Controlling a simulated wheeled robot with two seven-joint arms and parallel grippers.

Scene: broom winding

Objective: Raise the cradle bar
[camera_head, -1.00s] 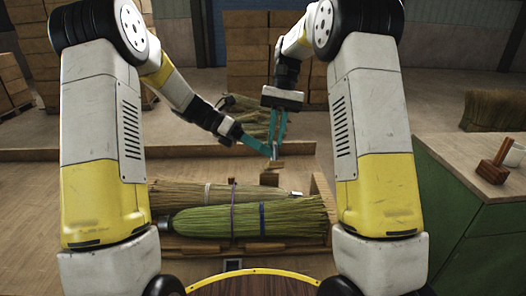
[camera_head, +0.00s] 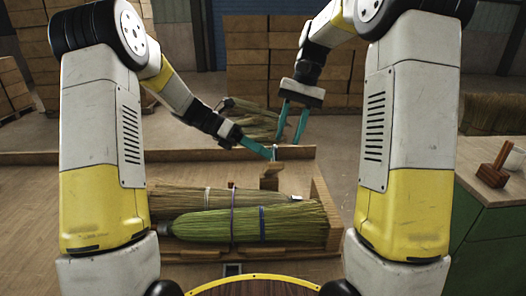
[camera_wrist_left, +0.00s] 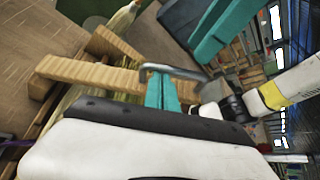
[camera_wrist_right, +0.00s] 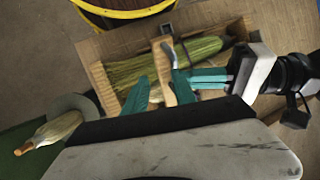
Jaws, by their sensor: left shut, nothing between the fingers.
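The wooden cradle bar (camera_head: 270,174) is in the wooden cradle (camera_head: 322,195), behind two brooms. Its ribbed length shows in the left wrist view (camera_wrist_left: 88,72), and it also shows in the right wrist view (camera_wrist_right: 174,68). A bent grey metal handle (camera_wrist_left: 172,70) is at its end. My left gripper (camera_head: 270,153) is shut and empty, with its tips close beside the handle; I cannot tell whether they touch. My right gripper (camera_head: 291,110) points down, open and empty, above and to the right of the handle. The bar's lower end is hidden behind the brooms.
A green broom (camera_head: 245,224) and a tan broom (camera_head: 190,198) lie in the cradle. More brooms (camera_head: 250,120) lie behind it. A green side bench (camera_head: 490,240) at right holds a wooden tool (camera_head: 494,170). Cardboard boxes (camera_head: 255,62) are stacked at the back.

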